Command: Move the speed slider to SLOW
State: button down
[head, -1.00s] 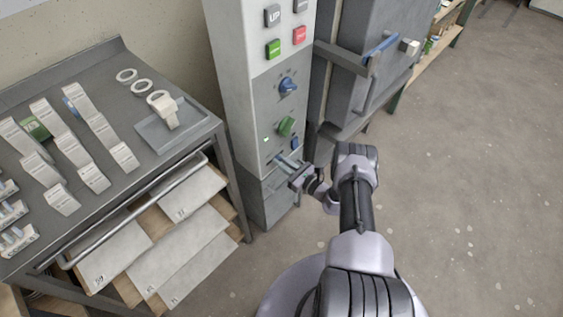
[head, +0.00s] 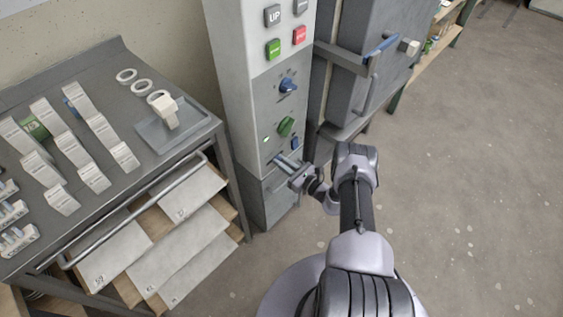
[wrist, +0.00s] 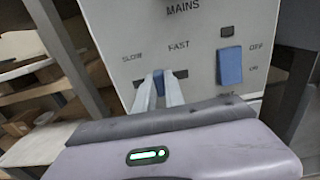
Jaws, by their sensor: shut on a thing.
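The speed slider's blue knob (wrist: 158,81) shows in the wrist view between my two fingertips. Dark slot shows on both sides of it, between the SLOW label (wrist: 132,56) on the left and the FAST label (wrist: 178,45) on the right. The knob stands part-way along the slot, off both ends. My gripper (wrist: 159,79) is shut on the knob, one finger on each side. In the head view my gripper (head: 283,161) reaches the lower front of the grey control panel (head: 262,110); the knob is too small to make out there.
A blue switch (wrist: 229,66) marked OFF and ON sits right of the slider. Above it on the panel are a green knob (head: 286,126) and a blue knob (head: 288,85). The floor at right is clear.

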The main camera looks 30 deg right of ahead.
aim_at(269, 162)
jog(key=shift+a, duration=0.1)
jog(key=a, duration=0.1)
jog(key=s+a+p, duration=0.1)
jog(key=a, duration=0.1)
jog(key=shift+s+f, duration=0.1)
dwell(0.3)
jog(key=c, duration=1.4)
grip_release()
jog(key=shift+a, duration=0.1)
jog(key=shift+s+d, duration=0.2)
jog(key=p+v, duration=0.4)
jog(key=v, duration=1.3)
